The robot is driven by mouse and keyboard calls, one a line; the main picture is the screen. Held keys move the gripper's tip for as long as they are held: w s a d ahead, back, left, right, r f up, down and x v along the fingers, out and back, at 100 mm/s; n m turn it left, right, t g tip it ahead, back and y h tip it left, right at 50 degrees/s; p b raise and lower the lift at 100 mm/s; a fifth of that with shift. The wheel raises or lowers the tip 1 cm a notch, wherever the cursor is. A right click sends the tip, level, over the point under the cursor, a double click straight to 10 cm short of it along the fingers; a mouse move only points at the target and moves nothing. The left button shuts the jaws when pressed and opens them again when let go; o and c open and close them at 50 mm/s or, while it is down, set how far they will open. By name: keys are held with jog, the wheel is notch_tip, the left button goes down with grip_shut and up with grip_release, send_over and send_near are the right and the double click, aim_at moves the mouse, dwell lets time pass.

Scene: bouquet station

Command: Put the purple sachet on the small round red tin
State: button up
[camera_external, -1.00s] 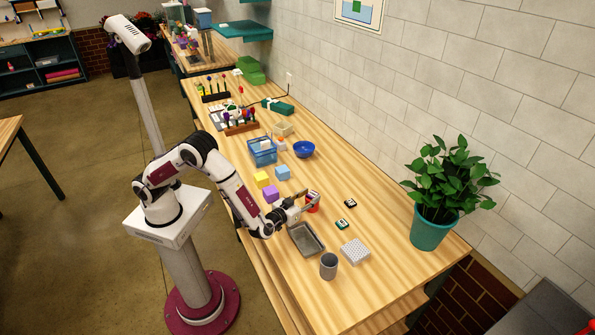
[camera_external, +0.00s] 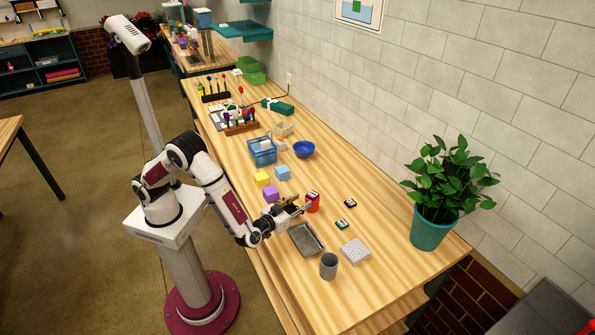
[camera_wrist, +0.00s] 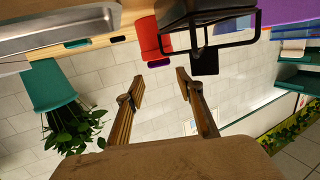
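The purple sachet (camera_external: 271,193) is a small purple block on the table, left of my gripper. A purple surface (camera_wrist: 288,12) at the top right of the wrist view looks like it. The small round red tin (camera_external: 313,199) stands just beyond my fingertips, partly hidden by them. It shows as a red shape (camera_wrist: 149,38) at the top of the wrist view. My gripper (camera_external: 300,207) is low over the table, tilted toward the tin. In the wrist view my two fingers (camera_wrist: 161,92) are apart with nothing between them.
A grey tray (camera_external: 306,240) lies in front of my gripper, with a grey cup (camera_external: 328,266) and a white rack (camera_external: 355,251) nearby. Yellow (camera_external: 261,179) and blue (camera_external: 282,173) blocks sit behind the sachet. A black framed thing (camera_wrist: 205,22) shows in the wrist view.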

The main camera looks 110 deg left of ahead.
jog(key=f+v, duration=0.1)
jog(key=v, duration=0.5)
jog(key=shift+r, duration=0.45)
jog(key=shift+w+r, duration=0.1)
